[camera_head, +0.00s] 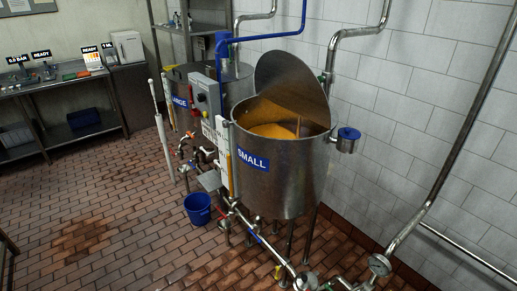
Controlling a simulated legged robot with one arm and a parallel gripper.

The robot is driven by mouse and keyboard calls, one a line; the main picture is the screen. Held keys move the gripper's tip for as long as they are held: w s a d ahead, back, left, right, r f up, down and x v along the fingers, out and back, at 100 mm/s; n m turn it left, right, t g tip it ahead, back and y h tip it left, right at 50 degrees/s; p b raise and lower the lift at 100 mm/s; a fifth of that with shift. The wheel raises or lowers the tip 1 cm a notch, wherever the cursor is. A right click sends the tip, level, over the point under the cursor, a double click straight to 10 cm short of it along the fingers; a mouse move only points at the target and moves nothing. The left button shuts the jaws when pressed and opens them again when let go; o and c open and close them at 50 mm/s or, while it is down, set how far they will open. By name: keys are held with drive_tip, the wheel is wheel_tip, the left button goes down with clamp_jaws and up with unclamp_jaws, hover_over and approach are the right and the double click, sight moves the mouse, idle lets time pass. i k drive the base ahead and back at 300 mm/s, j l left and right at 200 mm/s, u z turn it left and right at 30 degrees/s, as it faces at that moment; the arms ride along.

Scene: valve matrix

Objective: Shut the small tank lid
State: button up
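The small tank (285,178) is a steel cylinder on legs with a blue "SMALL" label (253,160) on its front. Its lid (293,85) is a grey metal disc that stands raised, tilted up at the back of the rim. The tank's mouth is partly uncovered, and orange contents (272,130) show inside, with a thin brownish rod-like part near the right. My gripper is not in view.
The large tank (182,105) stands behind to the left. A control box (207,97), pipes and valves (235,210) crowd the small tank's left side. A blue bucket (198,207) sits on the floor. The tiled floor (110,210) at left is mostly clear.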

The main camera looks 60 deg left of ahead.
sight(281, 76)
drive_tip(key=u, duration=2)
drive_tip(key=i+j+u, duration=0.15)
drive_tip(key=i+u, duration=0.55)
drive_tip(key=i, duration=0.85)
drive_tip(key=i+j+z, duration=0.1)
drive_tip(key=i, duration=0.8)
